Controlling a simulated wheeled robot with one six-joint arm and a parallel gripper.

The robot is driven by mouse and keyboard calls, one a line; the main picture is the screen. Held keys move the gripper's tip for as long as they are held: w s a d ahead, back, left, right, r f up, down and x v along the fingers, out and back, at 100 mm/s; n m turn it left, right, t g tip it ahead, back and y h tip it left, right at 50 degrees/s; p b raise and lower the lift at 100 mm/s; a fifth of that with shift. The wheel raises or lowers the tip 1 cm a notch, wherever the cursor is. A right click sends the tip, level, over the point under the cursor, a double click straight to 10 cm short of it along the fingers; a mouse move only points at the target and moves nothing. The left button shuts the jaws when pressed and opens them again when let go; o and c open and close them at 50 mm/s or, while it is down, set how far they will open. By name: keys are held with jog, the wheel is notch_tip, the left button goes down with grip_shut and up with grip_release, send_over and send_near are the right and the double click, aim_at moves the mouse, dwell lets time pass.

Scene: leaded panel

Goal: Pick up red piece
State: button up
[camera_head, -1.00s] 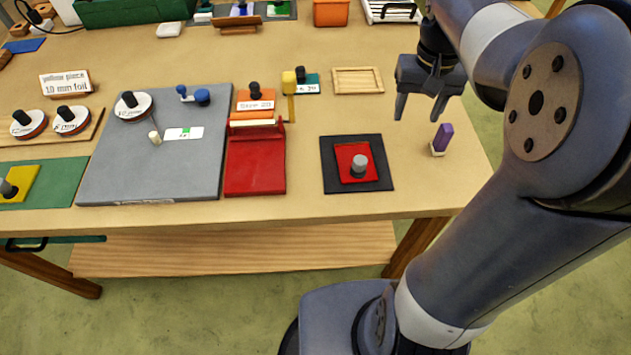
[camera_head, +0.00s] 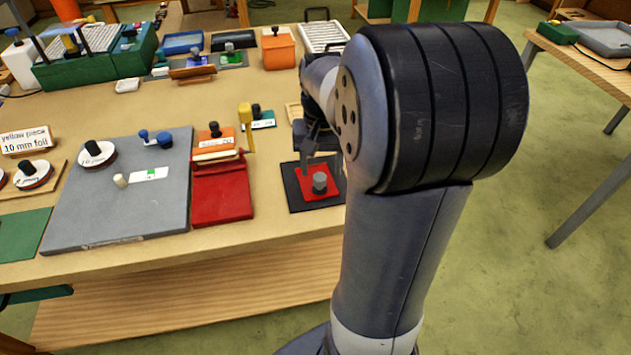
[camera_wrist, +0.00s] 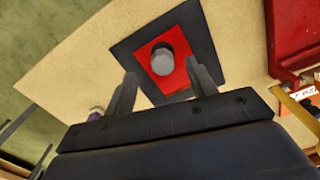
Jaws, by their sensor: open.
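The red piece (camera_head: 318,188) is a flat red square with a grey cylindrical knob on top. It lies on a black square mat (camera_head: 295,203) near the table's front edge. In the wrist view the red piece (camera_wrist: 180,78) and its knob lie ahead of the fingers, with the black mat (camera_wrist: 133,42) around it. My gripper (camera_wrist: 163,88) is open, with its two fingers apart and nothing between them. In the head view my gripper (camera_head: 318,150) is just behind and above the red piece, partly hidden by my arm.
Left of the mat is a red tray-like block (camera_head: 220,195), with a yellow-headed tool (camera_head: 246,118) behind it. A grey board (camera_head: 115,205) lies farther left. A wooden frame (camera_head: 293,113) is behind the mat, partly covered by my arm. A purple item (camera_wrist: 95,116) shows beside my gripper.

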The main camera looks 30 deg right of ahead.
aim_at(320, 176)
jog(key=f, duration=0.5)
jog(key=shift+w+a, duration=0.1)
jog(key=shift+w, duration=0.1)
jog(key=shift+c, duration=0.4)
jog(key=c, duration=0.9)
